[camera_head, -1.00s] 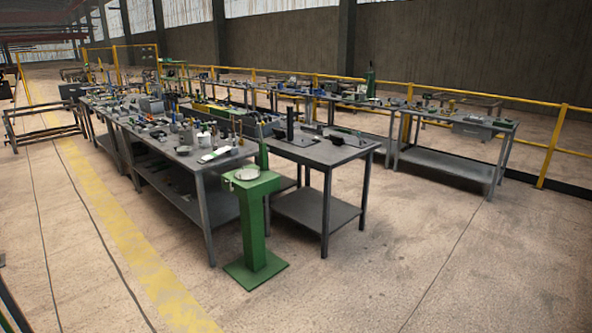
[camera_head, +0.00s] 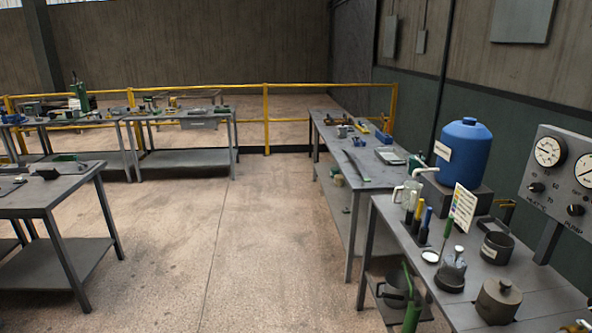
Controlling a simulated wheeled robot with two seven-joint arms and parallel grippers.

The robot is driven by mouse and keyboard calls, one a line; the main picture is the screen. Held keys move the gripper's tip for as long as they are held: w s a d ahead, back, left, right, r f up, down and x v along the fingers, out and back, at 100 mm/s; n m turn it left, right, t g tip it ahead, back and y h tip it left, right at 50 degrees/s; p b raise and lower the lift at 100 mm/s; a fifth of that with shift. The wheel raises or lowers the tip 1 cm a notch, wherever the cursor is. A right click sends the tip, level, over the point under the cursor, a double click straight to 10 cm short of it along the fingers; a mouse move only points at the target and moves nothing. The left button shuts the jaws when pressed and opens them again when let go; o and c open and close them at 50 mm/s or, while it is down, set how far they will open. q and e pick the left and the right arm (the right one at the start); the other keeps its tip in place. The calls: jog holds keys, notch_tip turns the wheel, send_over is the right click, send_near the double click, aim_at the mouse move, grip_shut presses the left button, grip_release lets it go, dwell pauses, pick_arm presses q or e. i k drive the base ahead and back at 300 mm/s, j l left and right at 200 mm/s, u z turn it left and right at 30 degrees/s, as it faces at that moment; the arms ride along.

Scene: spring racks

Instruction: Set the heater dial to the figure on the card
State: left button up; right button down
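A grey control panel (camera_head: 556,150) stands at the right edge and is cut off there. Its left knob (camera_head: 536,187) is dark, with small figures around it and a label below that seems to read heat. I cannot tell which figure it points to. A second knob (camera_head: 575,210) sits to its right, labelled pump. A white card (camera_head: 463,208) with coloured bands stands upright on the near right bench; its writing is too small to read. Neither of my grippers is in view.
The bench (camera_head: 478,313) holds a blue tank (camera_head: 464,152), a dark pot (camera_head: 496,247), a lidded pot (camera_head: 497,301) and bottles. A longer bench (camera_head: 341,150) stands behind it. A grey table (camera_head: 45,196) is at left. The floor (camera_head: 225,230) between is clear.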

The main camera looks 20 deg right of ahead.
aim_at(535, 187)
jog(key=l+z, duration=0.15)
jog(key=z, duration=1.65)
jog(key=i+j+z, duration=0.15)
jog(key=i+j, duration=0.2)
